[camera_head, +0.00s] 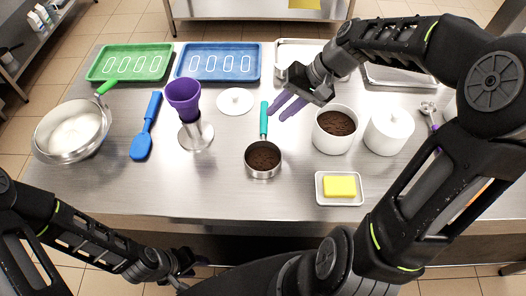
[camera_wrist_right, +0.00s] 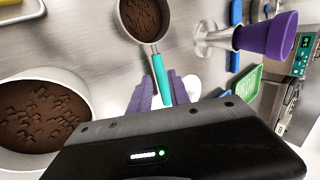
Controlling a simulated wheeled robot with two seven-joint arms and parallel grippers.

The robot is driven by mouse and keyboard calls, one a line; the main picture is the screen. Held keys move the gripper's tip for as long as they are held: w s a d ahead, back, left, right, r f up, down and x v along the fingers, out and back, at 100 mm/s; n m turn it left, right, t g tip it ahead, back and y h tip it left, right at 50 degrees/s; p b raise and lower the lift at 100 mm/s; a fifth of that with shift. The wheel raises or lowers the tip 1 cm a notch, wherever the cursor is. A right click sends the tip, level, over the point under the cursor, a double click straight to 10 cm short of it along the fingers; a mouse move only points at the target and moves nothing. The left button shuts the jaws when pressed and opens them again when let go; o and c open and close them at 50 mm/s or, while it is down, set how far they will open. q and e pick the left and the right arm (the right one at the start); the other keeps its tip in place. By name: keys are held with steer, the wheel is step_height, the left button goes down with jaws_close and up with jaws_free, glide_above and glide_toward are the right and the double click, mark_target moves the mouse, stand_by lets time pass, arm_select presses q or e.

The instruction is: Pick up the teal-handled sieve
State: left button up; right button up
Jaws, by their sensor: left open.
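The teal-handled sieve (camera_head: 264,175) rests on the steel table, its round metal bowl holding dark brown crumbs. Its teal handle (camera_head: 264,118) points away from me. My right gripper (camera_head: 282,106) has open purple fingers, just right of the handle in the head view. In the right wrist view, the sieve's handle (camera_wrist_right: 160,70) runs between the two open fingers (camera_wrist_right: 160,92); I cannot tell how far above it they are. My left gripper (camera_head: 190,266) is low at the table's front edge, away from the sieve.
A white tub of brown crumbs (camera_head: 331,145) and a white lidded pot (camera_head: 388,132) stand to the right.

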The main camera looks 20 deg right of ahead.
mark_target(266, 124)
steer(key=shift+w+a+f, duration=0.1)
steer(key=shift+a+f, duration=0.2)
steer(key=shift+f, duration=0.15)
steer(key=shift+p+x, duration=0.75)
steer(key=shift+x, duration=1.85)
steer(key=shift+d, duration=0.1)
steer(key=shift+c, duration=0.2)
jaws_close()
